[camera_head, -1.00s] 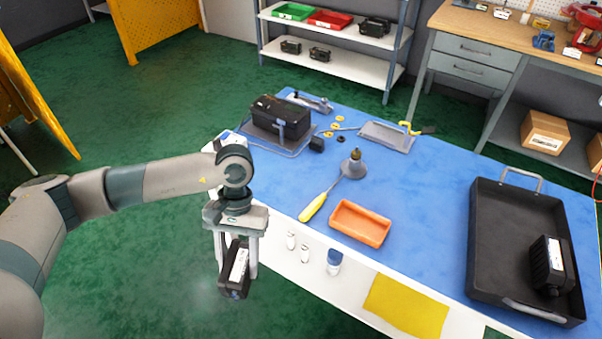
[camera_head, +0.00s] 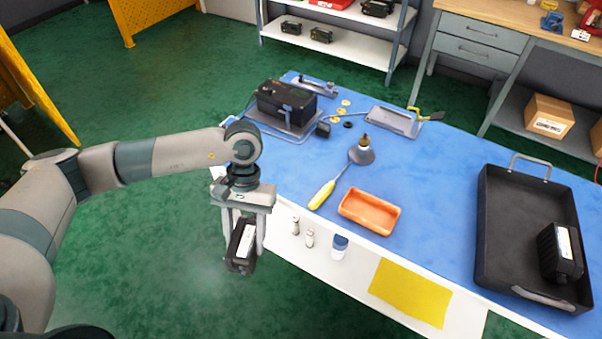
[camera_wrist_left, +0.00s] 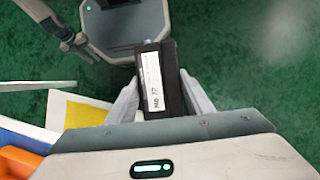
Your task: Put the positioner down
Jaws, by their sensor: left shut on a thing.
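My left gripper (camera_head: 243,238) is shut on a black positioner (camera_head: 236,262) with a white label. The gripper points down and holds the positioner at the near left edge of the table, above the green floor. In the left wrist view the positioner (camera_wrist_left: 171,80) sits between the two fingers, its label reading lengthwise. A second black positioner (camera_head: 561,252) with a white label stands in the black tray (camera_head: 520,200) at the right of the table.
The tray's left part is bare.

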